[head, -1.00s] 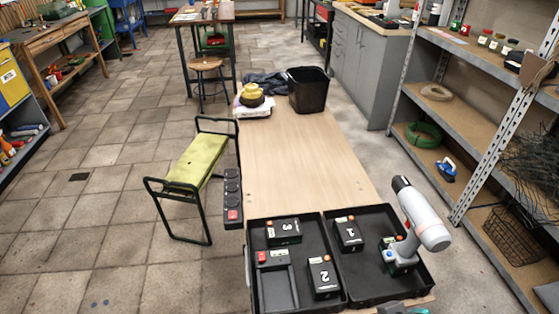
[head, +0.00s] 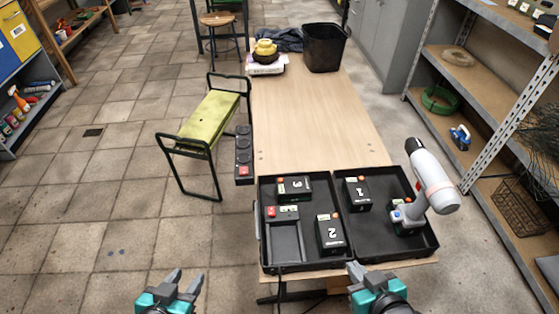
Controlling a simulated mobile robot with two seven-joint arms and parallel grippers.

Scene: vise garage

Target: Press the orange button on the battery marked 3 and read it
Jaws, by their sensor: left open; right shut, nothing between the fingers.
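The battery marked 3 (head: 294,188) is a dark block with a white numeral, lying in the back of the left half of an open black case (head: 265,240). A small orange spot, apparently its button, shows at its back right; any reading on it is too small to tell. The batteries marked 2 (head: 330,236) and 1 (head: 357,195) lie in the left and right halves, with orange spots too. My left gripper (head: 184,281) is open and empty, left of the case. My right gripper (head: 357,271) is shut and empty at the case's front edge. Neither touches a battery.
A white and grey drill (head: 432,182) stands in the right half. A charger-like insert (head: 286,240) lies in front of battery 3.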

